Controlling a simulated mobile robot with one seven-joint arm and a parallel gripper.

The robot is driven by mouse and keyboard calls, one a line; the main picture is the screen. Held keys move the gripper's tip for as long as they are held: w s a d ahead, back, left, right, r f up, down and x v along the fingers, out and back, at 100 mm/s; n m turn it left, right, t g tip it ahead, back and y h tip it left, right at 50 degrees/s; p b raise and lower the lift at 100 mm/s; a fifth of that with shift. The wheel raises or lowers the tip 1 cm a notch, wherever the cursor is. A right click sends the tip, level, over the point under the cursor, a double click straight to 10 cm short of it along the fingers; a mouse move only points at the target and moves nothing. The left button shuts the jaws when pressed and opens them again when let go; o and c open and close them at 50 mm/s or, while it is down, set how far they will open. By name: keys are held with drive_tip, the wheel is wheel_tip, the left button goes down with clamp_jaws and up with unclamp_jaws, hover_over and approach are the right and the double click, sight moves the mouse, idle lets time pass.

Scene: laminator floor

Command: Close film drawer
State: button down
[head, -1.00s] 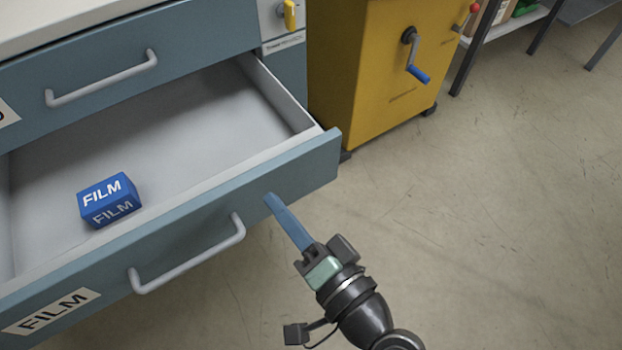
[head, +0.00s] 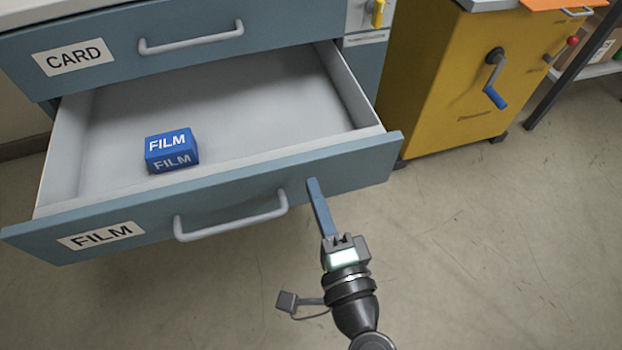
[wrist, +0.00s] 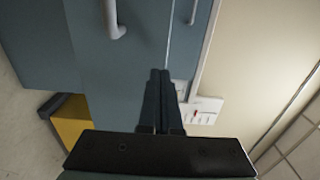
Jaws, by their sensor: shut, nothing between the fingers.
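The film drawer (head: 350,168) stands pulled open, with a blue-grey front, a grey bar handle (head: 232,224) and a FILM label (head: 101,236). A blue FILM box (head: 171,150) sits inside it, left of the middle. My gripper (head: 313,182) is shut and empty. Its tips are at the drawer front, right of the handle; I cannot tell whether they touch it. In the wrist view my gripper's fingers (wrist: 160,75) lie together in front of a blue-grey panel, with part of a handle (wrist: 113,20) at the top.
The shut CARD drawer (head: 110,50) is above the film drawer. A yellow cabinet (head: 440,90) with a blue-handled crank (head: 495,80) stands close on the right. The concrete floor (head: 500,250) in front and to the right is clear.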

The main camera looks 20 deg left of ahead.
drive_tip(key=shift+x, duration=1.4)
